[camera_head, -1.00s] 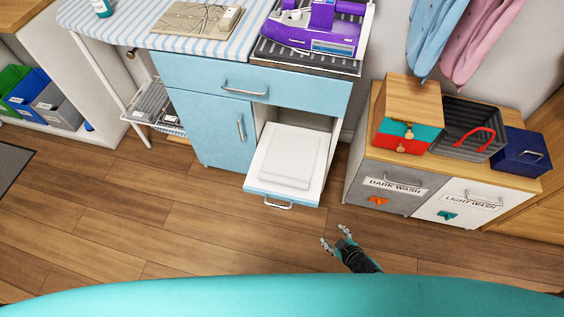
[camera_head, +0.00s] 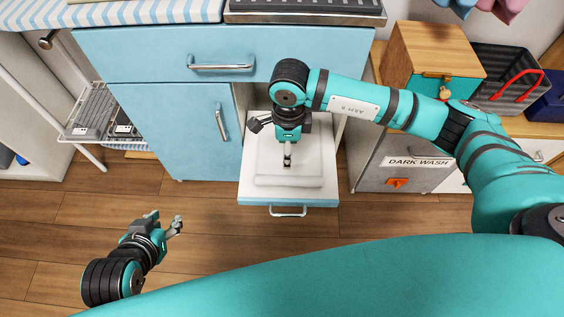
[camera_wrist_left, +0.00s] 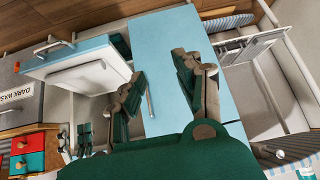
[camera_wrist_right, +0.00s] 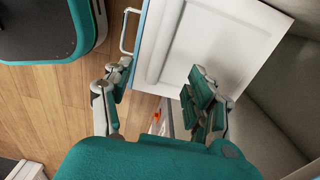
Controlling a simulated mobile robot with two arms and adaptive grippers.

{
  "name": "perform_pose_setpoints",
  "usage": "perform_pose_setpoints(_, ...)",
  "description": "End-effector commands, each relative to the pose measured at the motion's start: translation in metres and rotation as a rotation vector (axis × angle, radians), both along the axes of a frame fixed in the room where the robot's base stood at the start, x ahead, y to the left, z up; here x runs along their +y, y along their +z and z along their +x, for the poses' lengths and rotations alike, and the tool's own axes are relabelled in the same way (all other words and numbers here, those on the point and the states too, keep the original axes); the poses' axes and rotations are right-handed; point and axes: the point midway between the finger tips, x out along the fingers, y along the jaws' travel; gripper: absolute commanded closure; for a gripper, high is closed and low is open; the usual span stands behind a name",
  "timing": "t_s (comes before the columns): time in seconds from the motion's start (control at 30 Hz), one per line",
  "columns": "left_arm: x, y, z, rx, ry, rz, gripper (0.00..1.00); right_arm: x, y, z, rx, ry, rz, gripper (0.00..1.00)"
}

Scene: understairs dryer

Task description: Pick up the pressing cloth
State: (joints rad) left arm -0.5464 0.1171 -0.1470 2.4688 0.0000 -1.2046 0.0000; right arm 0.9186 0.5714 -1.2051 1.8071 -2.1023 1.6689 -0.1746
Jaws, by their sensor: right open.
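I cannot make out a pressing cloth for certain in any view. The blue cabinet (camera_head: 157,110) has a low flap (camera_head: 262,178) folded down, with a white panelled inner face. The flap also shows in the left wrist view (camera_wrist_left: 95,72) and the right wrist view (camera_wrist_right: 215,45). My right gripper (camera_head: 287,158) is over the flap, pointing down, open and empty; its spread fingers show in the right wrist view (camera_wrist_right: 160,88). My left gripper (camera_head: 166,222) is low, left of the flap, open and empty. The compartment's inside is mostly hidden.
The flap's handle (camera_head: 288,211) faces me. A wire rack (camera_head: 105,115) stands left of the cabinet. The dark wash bin (camera_head: 405,165) is right, under a wooden box (camera_head: 432,48). Wooden floor (camera_head: 210,225) is free before the cabinet.

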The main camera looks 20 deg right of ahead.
Motion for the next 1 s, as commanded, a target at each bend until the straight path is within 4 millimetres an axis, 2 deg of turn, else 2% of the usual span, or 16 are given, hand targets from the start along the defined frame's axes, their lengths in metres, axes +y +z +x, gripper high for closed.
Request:
perform_pose_setpoints(0.27, -0.015, 0.029, 0.041, -0.256, -0.019, -0.057, 0.66, 0.000, -0.049, -0.001, 0.006, -0.001, -0.002, 0.42)
perform_pose_setpoints(0.5, -0.029, 0.071, 0.070, -0.523, -0.037, -0.119, 0.66, 0.000, -0.090, -0.001, 0.004, -0.002, 0.000, 0.42)
perform_pose_setpoints(0.7, -0.037, 0.102, 0.081, -0.694, -0.046, -0.162, 0.66, 0.000, -0.113, 0.000, 0.003, -0.001, 0.001, 0.42)
perform_pose_setpoints(1.0, -0.042, 0.125, 0.086, -0.828, -0.054, -0.195, 0.66, -0.002, -0.129, 0.001, 0.005, -0.002, 0.002, 0.42)
